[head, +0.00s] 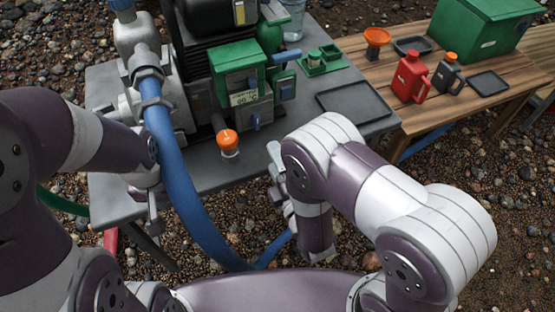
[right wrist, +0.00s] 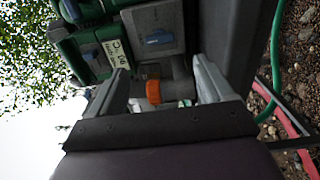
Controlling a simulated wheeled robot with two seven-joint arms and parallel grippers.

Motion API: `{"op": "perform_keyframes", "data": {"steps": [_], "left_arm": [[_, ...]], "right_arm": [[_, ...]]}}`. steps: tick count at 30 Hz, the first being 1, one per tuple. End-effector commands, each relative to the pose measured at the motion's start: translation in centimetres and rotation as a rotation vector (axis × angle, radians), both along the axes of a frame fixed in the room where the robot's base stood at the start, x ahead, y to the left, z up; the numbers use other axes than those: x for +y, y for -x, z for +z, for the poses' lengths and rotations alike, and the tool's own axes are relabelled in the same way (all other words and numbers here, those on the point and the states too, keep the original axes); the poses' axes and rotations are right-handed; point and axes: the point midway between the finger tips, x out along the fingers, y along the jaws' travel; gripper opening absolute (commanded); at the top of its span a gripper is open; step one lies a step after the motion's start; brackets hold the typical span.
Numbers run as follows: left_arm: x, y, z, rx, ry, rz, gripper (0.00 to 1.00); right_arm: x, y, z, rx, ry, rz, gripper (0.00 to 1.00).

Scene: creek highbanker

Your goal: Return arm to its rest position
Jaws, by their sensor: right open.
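My right gripper (head: 273,172) hangs at the front edge of the grey table (head: 180,195), its fingers apart. In the right wrist view the two fingers (right wrist: 160,88) stand open with nothing between their tips; an orange cap (right wrist: 153,91) shows beyond them.
An engine and pump with a green control box (head: 238,72) fill the table's back left. A black tray (head: 355,101) lies at its right. A wooden table (head: 455,62) bears a red jug (head: 409,77), a dark jug (head: 447,74) and a green case (head: 485,30). Gravel lies below.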

Motion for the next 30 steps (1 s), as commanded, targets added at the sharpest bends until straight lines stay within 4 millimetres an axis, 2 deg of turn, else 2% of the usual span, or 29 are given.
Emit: {"op": "perform_keyframes", "data": {"steps": [5,23,26,30], "left_arm": [[0.0,0.0,0.1,0.0,0.0,0.0,0.43],[0.0,0.0,0.1,0.0,0.0,0.0,0.43],[0.0,0.0,0.1,0.0,0.0,0.0,0.43],[0.0,0.0,0.1,0.0,0.0,0.0,0.43]], "right_arm": [[-0.3,0.9,0.0,-0.001,0.0,0.001,0.81],[-0.3,0.6,0.0,0.01,-0.008,-0.003,0.81],[-0.7,-1.2,-0.2,0.131,-0.093,-0.042,0.81],[-3.1,-4.3,-0.7,0.537,-0.387,-0.214,0.81]]}}
